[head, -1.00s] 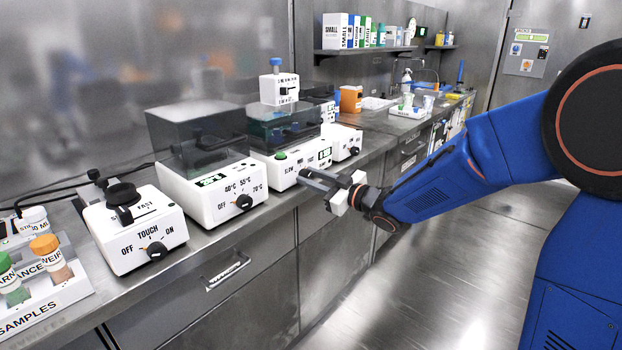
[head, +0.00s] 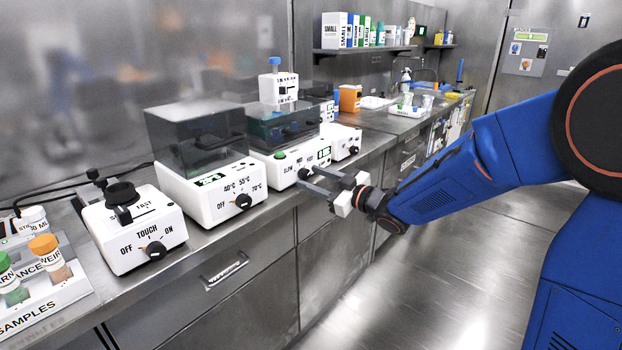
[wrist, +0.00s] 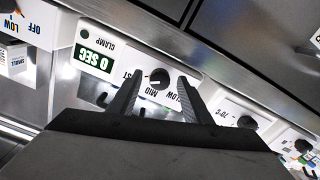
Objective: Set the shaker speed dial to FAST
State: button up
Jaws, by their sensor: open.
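The shaker (head: 283,168) is a white box with a dark lid, a green button and a small display, in the middle of the counter row. Its black speed dial (head: 305,173) is on the front face. In the wrist view the dial (wrist: 160,78) shows upside down, with MID by it, SLOW partly behind one finger and FAST partly behind the other. The dial's exact pointer setting is too small to tell. My gripper (head: 311,180) is open, its fingers pointing at the shaker's front. In the wrist view the gripper (wrist: 159,78) has one finger on each side of the dial; contact cannot be told.
A heater box (head: 215,190) with a temperature knob stands left of the shaker, then a TOUCH/ON mixer (head: 135,230) and a sample rack (head: 45,290). Another white device (head: 342,140) stands close on the right. Drawers lie below the counter edge; the floor in front is clear.

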jog(key=v, duration=1.6)
jog(key=shift+s+d, duration=0.1)
jog(key=s+d+m+t+h, duration=0.1)
jog(key=s+d+m+h, duration=0.1)
jog(key=d+m+h, duration=0.45)
jog(key=s+d+m+t+h, duration=0.1)
jog(key=s+d+m+h, duration=0.15)
jog(key=d+h, duration=0.7)
jog(key=s+d+f+m+g+y, duration=0.1)
jog(key=s+f+g, duration=0.3)
jog(key=s, duration=0.8)
jog(key=s+d+f+m+g, duration=0.1)
jog(key=s+f+m+g, duration=0.2)
jog(key=s, duration=0.9)
jog(key=shift+s+d+f+m+g+y, duration=0.3)
jog(key=shift+s+f+m+g+y, duration=0.1)
jog(key=shift+m+g, duration=0.15)
jog(key=shift+w, duration=0.1)
jog(key=shift+c, duration=0.7)
